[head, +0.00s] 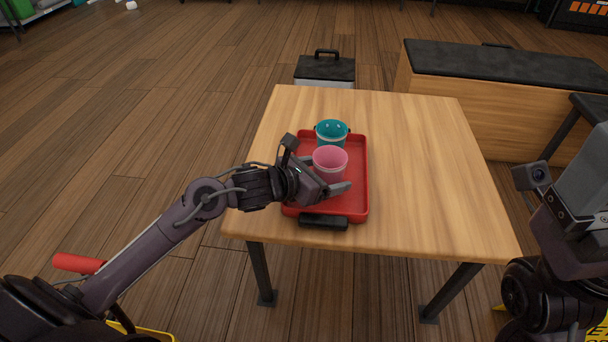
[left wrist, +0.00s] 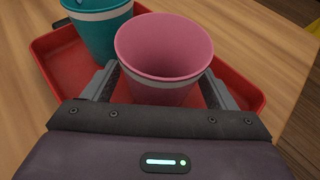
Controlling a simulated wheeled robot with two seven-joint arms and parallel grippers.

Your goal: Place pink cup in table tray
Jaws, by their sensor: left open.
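A pink cup (head: 330,159) stands upright in the red tray (head: 357,206) on the table. It also shows in the left wrist view (left wrist: 165,55), between the fingers. A teal cup (head: 332,131) stands in the tray just behind the pink one, and part of it shows in the left wrist view (left wrist: 97,25). My left gripper (head: 341,184) is open, low over the tray, with a finger on either side of the pink cup. Whether the fingers touch the cup is hard to tell. My right arm shows at the right edge, but its fingers are out of frame.
The wooden table (head: 430,170) is bare to the right of the tray. A black-lidded box (head: 325,68) stands on the floor behind the table. A wooden bench with a dark top (head: 500,68) stands behind right.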

